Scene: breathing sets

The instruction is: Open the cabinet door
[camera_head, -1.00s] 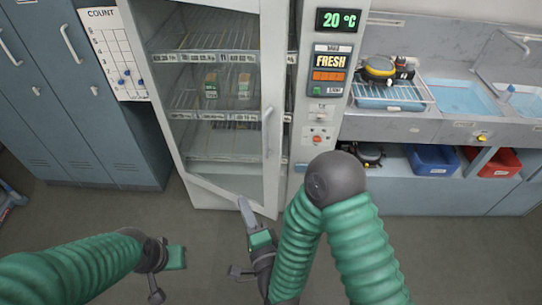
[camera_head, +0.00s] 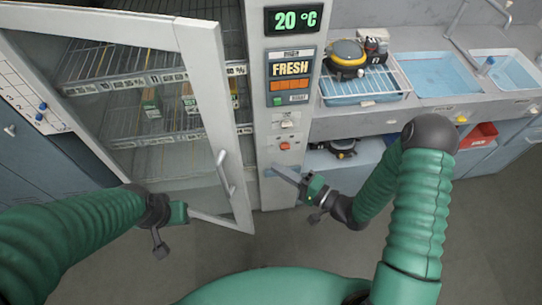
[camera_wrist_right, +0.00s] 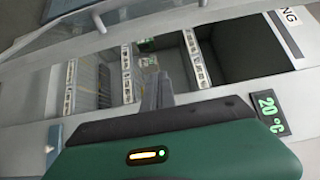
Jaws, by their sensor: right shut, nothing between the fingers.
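The cabinet door (camera_head: 207,105) is a white-framed glass door. It stands ajar, its right edge swung out from the cabinet, with a gap showing the shelves beside it. Its vertical bar handle (camera_head: 226,175) is near the right edge. My right gripper (camera_head: 276,172) is shut and empty, to the right of the handle and apart from it, in front of the control column. In the right wrist view its fingers (camera_wrist_right: 155,92) point at the shelves, with the door frame (camera_wrist_right: 130,42) across the top. My left gripper (camera_head: 182,212) is near the door's lower part; its fingers are unclear.
The control column (camera_head: 287,140) carries a 20 °C display and a FRESH panel. A counter (camera_head: 425,115) with sinks and a rack with a yellow-and-black device (camera_head: 345,58) is at right. A red bin (camera_head: 480,134) is below. Blue lockers stand at left. Floor in front is clear.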

